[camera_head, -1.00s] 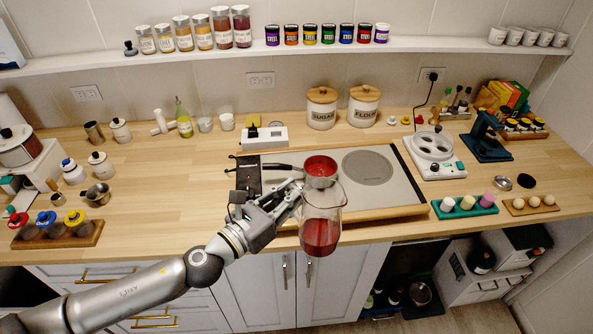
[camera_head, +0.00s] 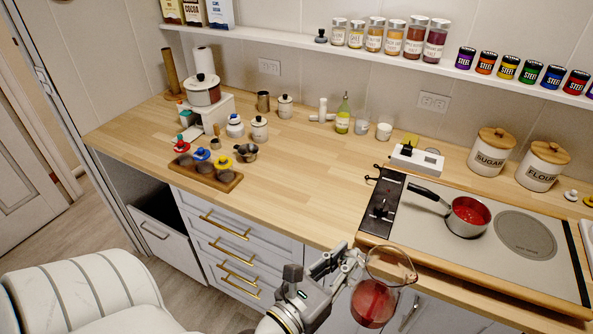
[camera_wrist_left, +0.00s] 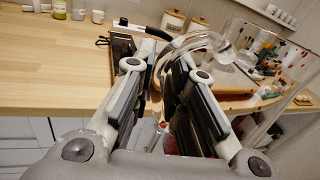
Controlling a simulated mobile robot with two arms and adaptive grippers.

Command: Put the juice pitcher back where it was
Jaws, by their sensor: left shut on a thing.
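The juice pitcher (camera_head: 376,298) is clear glass with red juice in its lower part. It is held in the air in front of the counter's front edge, roughly upright. My left gripper (camera_head: 350,262) is shut on the pitcher's handle, at the pitcher's left side in the head view. In the left wrist view the glass handle (camera_wrist_left: 190,42) runs between the fingers of the left gripper (camera_wrist_left: 172,68), and the clear wall of the pitcher rises at the right. My right gripper is not in view.
A saucepan (camera_head: 468,215) with red contents sits on the cooktop (camera_head: 430,238) behind the pitcher. The wooden counter (camera_head: 300,175) has a wide clear stretch left of the cooktop. A rack (camera_head: 205,175) with several colour-lidded jars is near its left front edge. Drawers are below.

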